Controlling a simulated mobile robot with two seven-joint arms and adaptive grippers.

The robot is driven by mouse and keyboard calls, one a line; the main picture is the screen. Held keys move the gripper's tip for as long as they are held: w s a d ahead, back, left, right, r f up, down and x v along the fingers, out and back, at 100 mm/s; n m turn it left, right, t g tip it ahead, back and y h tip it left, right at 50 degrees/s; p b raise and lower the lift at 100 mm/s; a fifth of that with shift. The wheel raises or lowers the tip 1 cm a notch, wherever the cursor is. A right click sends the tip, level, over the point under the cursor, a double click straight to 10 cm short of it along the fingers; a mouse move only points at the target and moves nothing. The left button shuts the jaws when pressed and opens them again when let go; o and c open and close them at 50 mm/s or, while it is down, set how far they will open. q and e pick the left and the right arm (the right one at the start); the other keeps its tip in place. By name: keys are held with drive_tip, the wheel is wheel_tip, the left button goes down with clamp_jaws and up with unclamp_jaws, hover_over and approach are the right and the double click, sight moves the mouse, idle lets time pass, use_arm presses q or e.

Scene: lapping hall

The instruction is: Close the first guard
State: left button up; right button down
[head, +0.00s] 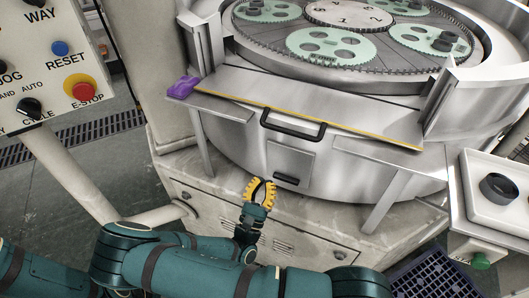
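The guard (310,96) is a grey metal panel with a yellow strip along its near edge. It lies low and nearly flat across a gap in the raised rim of the round lapping machine (260,165). A black bar handle (292,124) is at its near edge, and a purple piece (183,87) is at its left end. The toothed plate with green discs (335,46) shows behind it. My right gripper (263,182) has yellow fingers, spread apart and empty, below the handle and apart from it. My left gripper is out of view.
A control panel (50,60) with a red E-STOP button (81,89) stands at the left. Metal ledges (375,153) flank the guard. A white box (497,190) with a green button (480,261) is at the right, above a dark blue crate (425,277).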

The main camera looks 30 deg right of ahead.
drive_tip(key=x, duration=0.9)
drive_tip(key=shift+s+d, duration=0.1)
drive_tip(key=shift+d, duration=0.05)
drive_tip(key=r, duration=0.2)
drive_tip(key=d+r, duration=0.1)
drive_tip(key=r, duration=0.1)
drive_tip(key=shift+w, duration=0.4)
drive_tip(key=shift+r, duration=0.15)
